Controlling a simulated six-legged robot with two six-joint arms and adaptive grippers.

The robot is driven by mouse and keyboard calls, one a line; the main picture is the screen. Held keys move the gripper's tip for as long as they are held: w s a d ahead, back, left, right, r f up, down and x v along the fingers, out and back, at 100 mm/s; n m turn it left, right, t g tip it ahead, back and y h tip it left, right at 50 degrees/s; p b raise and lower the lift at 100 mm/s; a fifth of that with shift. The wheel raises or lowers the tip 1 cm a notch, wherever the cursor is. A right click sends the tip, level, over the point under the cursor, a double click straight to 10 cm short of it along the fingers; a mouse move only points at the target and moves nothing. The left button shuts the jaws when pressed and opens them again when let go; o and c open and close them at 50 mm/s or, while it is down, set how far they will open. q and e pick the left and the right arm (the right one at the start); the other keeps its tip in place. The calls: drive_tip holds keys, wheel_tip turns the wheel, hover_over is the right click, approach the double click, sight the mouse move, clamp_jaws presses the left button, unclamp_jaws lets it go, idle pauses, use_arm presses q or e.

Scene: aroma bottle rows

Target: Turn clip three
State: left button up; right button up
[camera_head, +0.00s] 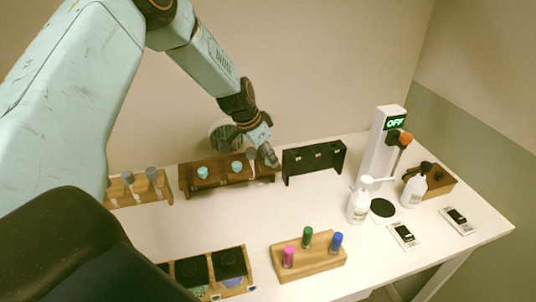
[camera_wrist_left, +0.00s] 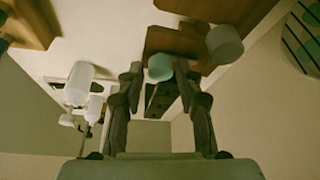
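A dark brown wooden rack (camera_head: 222,181) stands at the back of the table with teal-topped clips. The left clip (camera_head: 202,172) and the middle clip (camera_head: 237,167) stand clear of my gripper. A third clip (camera_head: 252,155) is at the rack's right end, partly hidden by my left gripper (camera_head: 268,155). In the left wrist view, a teal clip top (camera_wrist_left: 160,67) lies between the two fingers of my left gripper (camera_wrist_left: 159,75), with gaps visible at its sides. A second clip top (camera_wrist_left: 224,44) is to the right. My right gripper does not show.
A black rack (camera_head: 314,158) stands just right of the brown one. A pale rack with grey tops (camera_head: 138,192) is at left. A wooden block with pink, green and blue vials (camera_head: 308,262) is in front. White bottles (camera_head: 359,205) and a device reading OFF (camera_head: 383,145) are at right.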

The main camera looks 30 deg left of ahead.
use_arm(q)
drive_tip(key=shift+w+f, duration=0.1)
drive_tip(key=shift+w, duration=0.05)
drive_tip(key=shift+c, duration=1.4)
clamp_jaws()
